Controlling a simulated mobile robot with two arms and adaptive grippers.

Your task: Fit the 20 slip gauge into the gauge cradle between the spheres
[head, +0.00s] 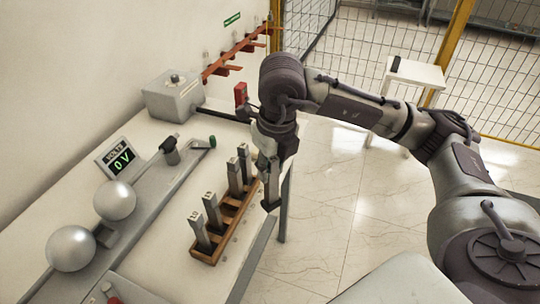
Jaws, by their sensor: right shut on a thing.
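Two grey spheres, a nearer one (71,249) and a farther one (115,200), sit along a metal rail at the left. A small grey piece that looks like the gauge cradle (106,237) is between them, partly hidden. My right gripper (268,160) points down over the table's right edge, shut on an upright dark block that looks like a slip gauge (271,188). Its number is not legible. The held block is beside the wooden rack (212,256), to its right, apart from the spheres. My left gripper is not in view.
Several gauges (200,233) stand upright in the rack. A grey box (172,97) and a red item (241,93) are at the back. Bare table lies between rail and rack.

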